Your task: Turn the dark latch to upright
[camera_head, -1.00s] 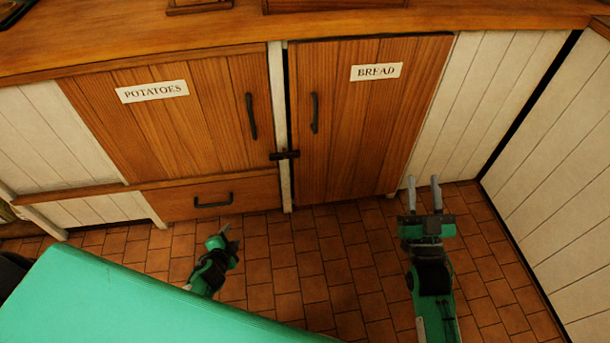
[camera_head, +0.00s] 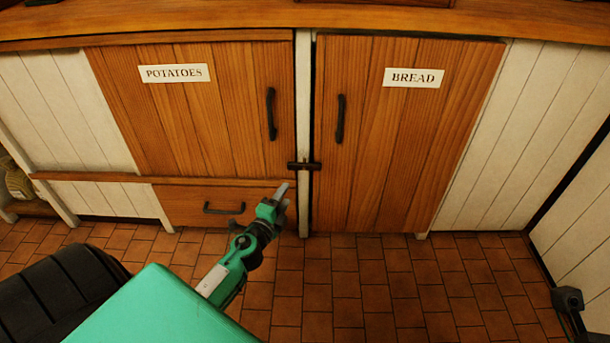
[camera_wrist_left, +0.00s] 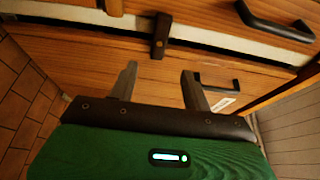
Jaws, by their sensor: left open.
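The dark latch (camera_head: 304,166) lies level across the pale post (camera_head: 303,110) between the two wooden doors. In the left wrist view the latch (camera_wrist_left: 161,36) is a short dark bar crossing the pale strip, beyond the fingertips. My left gripper (camera_head: 281,190) is just below and left of the latch, pointing up toward it. In the left wrist view the gripper (camera_wrist_left: 158,76) has its two fingers apart, with nothing between them. A gap shows between the fingers and the latch. My right gripper is not recognisable in the head view.
The POTATOES door (camera_head: 190,110) and BREAD door (camera_head: 400,140) are shut, with dark handles beside the post. A drawer (camera_head: 185,205) with a dark handle is at lower left. A dark part (camera_head: 568,298) shows at the right edge. The tiled floor before the BREAD door is clear.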

